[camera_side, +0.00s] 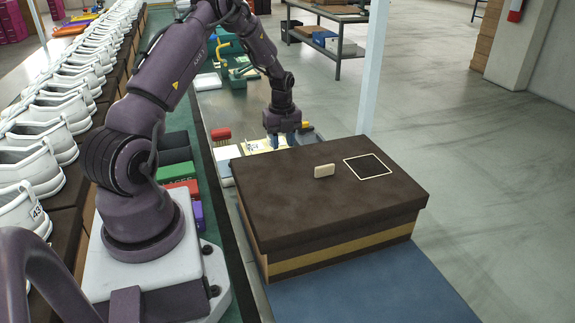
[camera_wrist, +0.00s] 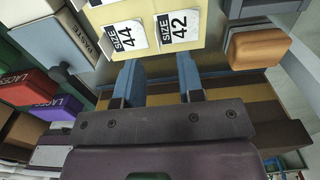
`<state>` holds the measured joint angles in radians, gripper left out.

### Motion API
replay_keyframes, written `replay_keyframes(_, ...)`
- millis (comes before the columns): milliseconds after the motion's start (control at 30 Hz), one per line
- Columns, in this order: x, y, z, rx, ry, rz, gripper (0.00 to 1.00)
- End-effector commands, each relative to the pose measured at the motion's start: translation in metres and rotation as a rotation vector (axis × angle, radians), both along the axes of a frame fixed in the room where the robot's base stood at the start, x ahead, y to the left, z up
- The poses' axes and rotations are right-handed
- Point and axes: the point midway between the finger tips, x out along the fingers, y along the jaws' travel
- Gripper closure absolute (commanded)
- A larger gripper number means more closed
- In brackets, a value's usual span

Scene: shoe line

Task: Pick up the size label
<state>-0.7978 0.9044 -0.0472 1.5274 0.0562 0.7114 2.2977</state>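Two white size labels, one reading SIZE 44 (camera_wrist: 124,38) and one reading SIZE 42 (camera_wrist: 178,28), lie side by side on a pale yellow board (camera_wrist: 152,61) in the wrist view. The board also shows in the side view (camera_side: 256,147), partly hidden behind my gripper. My gripper (camera_wrist: 159,68) is open, its two blue fingers apart with nothing between them. The fingertips are just short of the labels in the wrist picture; their height above the board is unclear. In the side view my gripper (camera_side: 281,142) points down behind the dark box.
A dark brown shoe box (camera_side: 300,220) stands in front of my gripper. Red (camera_wrist: 26,88) and purple (camera_wrist: 55,108) LACES boxes lie left. White shoes (camera_side: 30,165) line the left.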

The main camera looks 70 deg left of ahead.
Motion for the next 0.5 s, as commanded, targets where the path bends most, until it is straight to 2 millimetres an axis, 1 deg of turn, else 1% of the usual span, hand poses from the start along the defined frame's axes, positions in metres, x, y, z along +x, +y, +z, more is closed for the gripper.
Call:
replay_keyframes(33,0.0,0.0,-0.004,-0.001,0.002,0.0,0.65)
replay_keyframes(167,0.0,0.0,-0.012,0.001,0.001,0.0,0.65)
replay_keyframes(400,-0.003,0.002,-0.047,-0.001,0.003,0.0,0.65)
replay_keyframes(500,-0.003,0.003,-0.056,0.0,0.0,0.002,0.65)
